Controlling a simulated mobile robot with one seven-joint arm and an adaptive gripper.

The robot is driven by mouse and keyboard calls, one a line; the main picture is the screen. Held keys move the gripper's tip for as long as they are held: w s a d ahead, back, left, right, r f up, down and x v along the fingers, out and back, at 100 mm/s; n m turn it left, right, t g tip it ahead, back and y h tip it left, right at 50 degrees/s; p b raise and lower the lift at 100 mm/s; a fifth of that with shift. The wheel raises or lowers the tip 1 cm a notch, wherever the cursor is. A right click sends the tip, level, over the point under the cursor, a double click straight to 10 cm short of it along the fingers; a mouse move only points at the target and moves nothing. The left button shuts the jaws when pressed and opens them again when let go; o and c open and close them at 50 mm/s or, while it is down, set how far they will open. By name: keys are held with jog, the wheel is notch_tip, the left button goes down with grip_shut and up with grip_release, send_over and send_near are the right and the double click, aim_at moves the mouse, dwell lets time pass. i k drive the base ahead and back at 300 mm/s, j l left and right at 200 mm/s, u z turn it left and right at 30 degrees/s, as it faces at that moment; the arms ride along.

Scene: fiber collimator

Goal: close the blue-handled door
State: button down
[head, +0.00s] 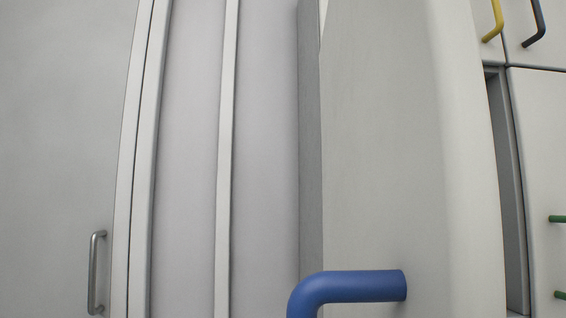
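The blue-handled door (390,150) is a large light panel close to the camera, right of the middle. It stands open, swung out from the cabinet front. Its thick blue handle (350,287) juts from the panel to the left, then bends down and is cut off by the bottom edge. A narrow grey opening (507,190) shows behind the door's right side. My gripper is not in view.
A grey door with a metal handle (95,272) is at the left. Pale wall panels (190,150) lie between. At the right are cabinet fronts with a yellow handle (494,22), a dark handle (537,25) and green handles (557,219).

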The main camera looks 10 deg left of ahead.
aim_at(412, 225)
jog(key=k+j+u, duration=0.2)
jog(key=k, duration=0.25)
jog(key=k+j+u, duration=0.25)
jog(key=k, duration=0.2)
